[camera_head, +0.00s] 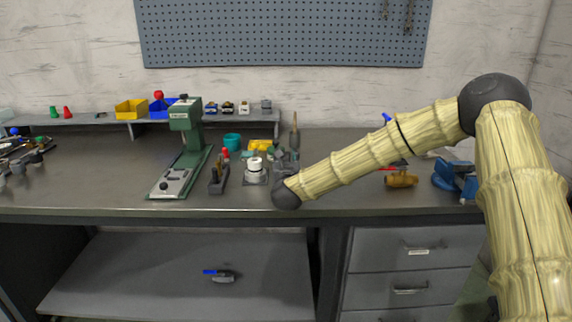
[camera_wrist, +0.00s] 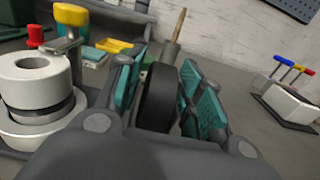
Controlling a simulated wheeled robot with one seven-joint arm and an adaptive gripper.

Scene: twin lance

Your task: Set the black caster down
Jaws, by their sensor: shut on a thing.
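My gripper (camera_wrist: 161,97) is shut on the black caster (camera_wrist: 158,98). In the wrist view the caster's dark wheel stands between the two teal finger pads. In the head view my gripper (camera_head: 284,168) is mostly hidden behind the end of my arm, over the workbench (camera_head: 330,205) to the right of a white cylinder. I cannot see the caster in the head view, and I cannot tell whether it touches the bench top.
A white cylinder on a grey base (camera_wrist: 40,95) stands close on the left of my gripper. A green press (camera_head: 185,145) stands further left. A white block with coloured handles (camera_wrist: 288,103) stands to the right. Bare bench lies between it and my gripper.

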